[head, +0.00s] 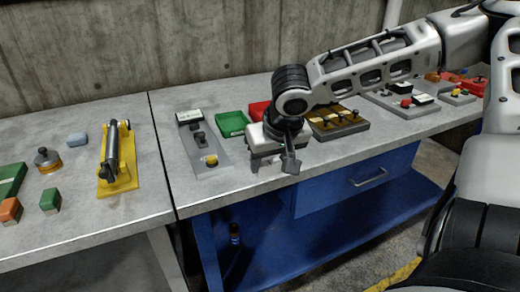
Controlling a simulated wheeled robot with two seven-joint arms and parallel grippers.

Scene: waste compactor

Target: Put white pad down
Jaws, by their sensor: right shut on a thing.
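My right gripper (273,162) reaches in from the right and hangs low over the front part of the right-hand workbench. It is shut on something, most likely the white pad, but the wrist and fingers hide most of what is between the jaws. I cannot tell the pad from the pale gripper housing there, nor whether it touches the bench. A grey panel (197,155) lies just left of the gripper, with a white-topped piece, a dark lever and a yellow button on it. My left gripper is not in view.
Behind the gripper are a green tray (233,124) and a red tray (258,111). A dark panel with yellow (340,124) lies to its right. The workbench (222,190) front edge is close. A yellow tool stand (121,175) is on the left bench.

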